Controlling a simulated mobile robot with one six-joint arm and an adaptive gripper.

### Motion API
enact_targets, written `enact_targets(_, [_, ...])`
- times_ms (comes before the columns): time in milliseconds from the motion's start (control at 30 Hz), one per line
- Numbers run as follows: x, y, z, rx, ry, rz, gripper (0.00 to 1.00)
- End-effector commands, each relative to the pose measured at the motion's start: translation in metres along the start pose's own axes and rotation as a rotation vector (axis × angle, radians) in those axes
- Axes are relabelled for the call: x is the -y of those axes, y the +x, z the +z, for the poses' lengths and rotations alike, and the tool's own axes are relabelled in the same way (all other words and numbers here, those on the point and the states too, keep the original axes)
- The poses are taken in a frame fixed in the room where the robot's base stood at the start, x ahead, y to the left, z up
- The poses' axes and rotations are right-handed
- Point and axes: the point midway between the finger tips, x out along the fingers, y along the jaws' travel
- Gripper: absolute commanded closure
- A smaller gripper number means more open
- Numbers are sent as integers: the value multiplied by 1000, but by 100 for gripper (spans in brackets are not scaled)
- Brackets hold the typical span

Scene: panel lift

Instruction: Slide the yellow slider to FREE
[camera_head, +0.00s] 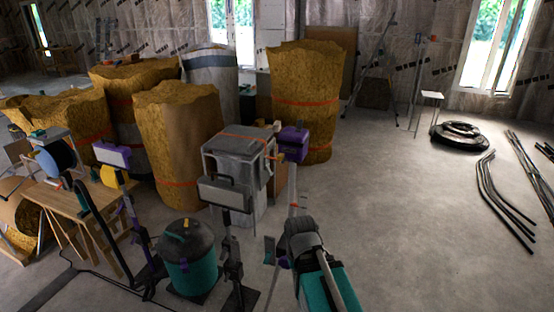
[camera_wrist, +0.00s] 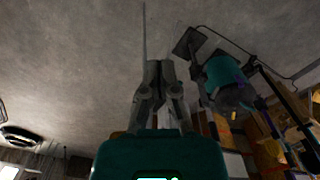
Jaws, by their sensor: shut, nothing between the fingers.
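My gripper (camera_wrist: 160,72) points up the wrist view with its two grey fingers together and nothing between them. Bare floor shows behind the fingertips, and they touch nothing that I can see. My teal arm part shows low in the head view, but I cannot make out the fingertips there. A small yellow part (camera_head: 108,176) sits beneath a purple-and-white box (camera_head: 112,155) on a dark stand at the left of the head view. I cannot tell whether it is the yellow slider. No FREE marking is readable.
A teal-and-black canister (camera_head: 188,262) stands left of my arm; it also shows in the wrist view (camera_wrist: 222,75). A grey bin (camera_head: 237,160) and wrapped insulation rolls (camera_head: 180,125) stand behind. A wooden bench (camera_head: 75,195) is left. Floor to the right is mostly clear, with dark pipes (camera_head: 497,200).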

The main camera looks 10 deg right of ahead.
Motion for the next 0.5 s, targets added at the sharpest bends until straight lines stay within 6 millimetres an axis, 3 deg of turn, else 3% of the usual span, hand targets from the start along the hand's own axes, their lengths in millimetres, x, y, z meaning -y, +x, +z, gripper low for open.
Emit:
enact_targets(267, [-3, -5, -19, 10, -24, 83, 100])
enact_targets(500, [-7, -18, -57, 24, -72, 268, 100])
